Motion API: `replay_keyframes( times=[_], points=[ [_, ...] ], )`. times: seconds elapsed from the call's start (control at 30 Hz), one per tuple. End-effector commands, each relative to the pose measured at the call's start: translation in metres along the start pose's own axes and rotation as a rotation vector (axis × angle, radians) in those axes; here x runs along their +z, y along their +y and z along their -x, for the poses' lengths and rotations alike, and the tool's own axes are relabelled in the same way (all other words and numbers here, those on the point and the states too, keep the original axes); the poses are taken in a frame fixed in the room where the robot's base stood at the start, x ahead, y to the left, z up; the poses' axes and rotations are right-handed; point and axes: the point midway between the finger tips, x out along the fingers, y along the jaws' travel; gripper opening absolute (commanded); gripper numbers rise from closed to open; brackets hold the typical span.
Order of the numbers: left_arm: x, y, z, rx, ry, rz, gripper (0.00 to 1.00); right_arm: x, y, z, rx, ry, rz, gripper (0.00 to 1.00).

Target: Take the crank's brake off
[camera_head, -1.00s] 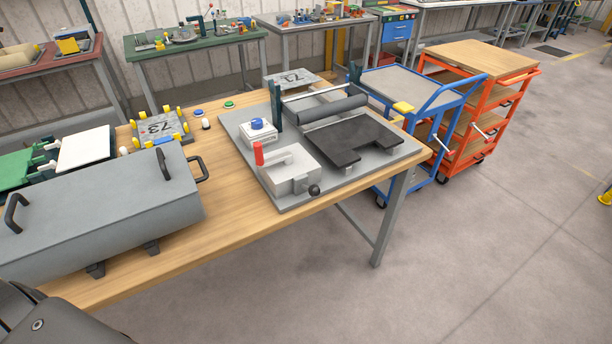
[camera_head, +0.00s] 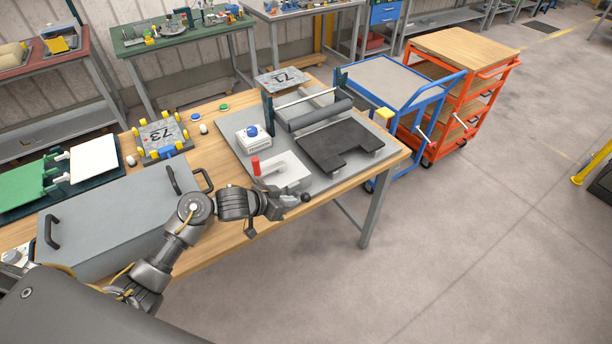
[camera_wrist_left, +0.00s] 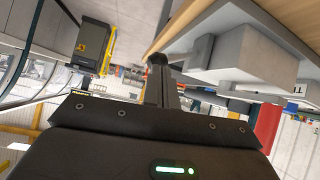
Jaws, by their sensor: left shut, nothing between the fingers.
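The bending machine sits on a grey base plate (camera_head: 232,150) on the wooden bench. At its front corner is a light grey block (camera_head: 290,168) with a red-gripped lever (camera_head: 256,165) standing upright. In the left wrist view the shut fingers (camera_wrist_left: 160,88) point toward the grey block (camera_wrist_left: 215,65), with a red part (camera_wrist_left: 267,125) to the right. The crank's arm is mostly hidden by my gripper. My right gripper is out of view.
A grey box with black handles (camera_head: 110,215) lies under my left arm. A blue cart (camera_head: 385,80) is beyond the bench; floor in front is clear.

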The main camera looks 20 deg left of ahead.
Motion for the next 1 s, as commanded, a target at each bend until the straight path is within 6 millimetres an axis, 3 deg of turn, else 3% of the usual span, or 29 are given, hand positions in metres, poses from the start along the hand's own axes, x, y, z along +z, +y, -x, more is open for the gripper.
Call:
replay_keyframes(
  times=[0.03,0.1,0.23,0.73,0.87,1.0],
  points=[
    [-0.027,-0.006,0.008,0.037,0.014,-0.018,0.0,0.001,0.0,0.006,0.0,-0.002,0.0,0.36],
    [-0.05,-0.01,0.016,0.092,0.02,-0.02,0.0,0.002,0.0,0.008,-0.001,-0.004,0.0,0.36],
    [-0.072,-0.014,0.028,0.158,0.01,-0.014,0.0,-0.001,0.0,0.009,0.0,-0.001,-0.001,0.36],
    [-0.078,-0.013,0.029,0.185,0.003,-0.006,0.0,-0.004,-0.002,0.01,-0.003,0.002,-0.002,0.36],
    [-0.078,-0.011,0.018,0.186,0.002,-0.004,0.0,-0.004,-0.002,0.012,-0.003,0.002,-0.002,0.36],
    [-0.079,-0.006,-0.007,0.187,0.002,-0.001,0.0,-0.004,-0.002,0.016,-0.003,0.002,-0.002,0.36]
  ],
)
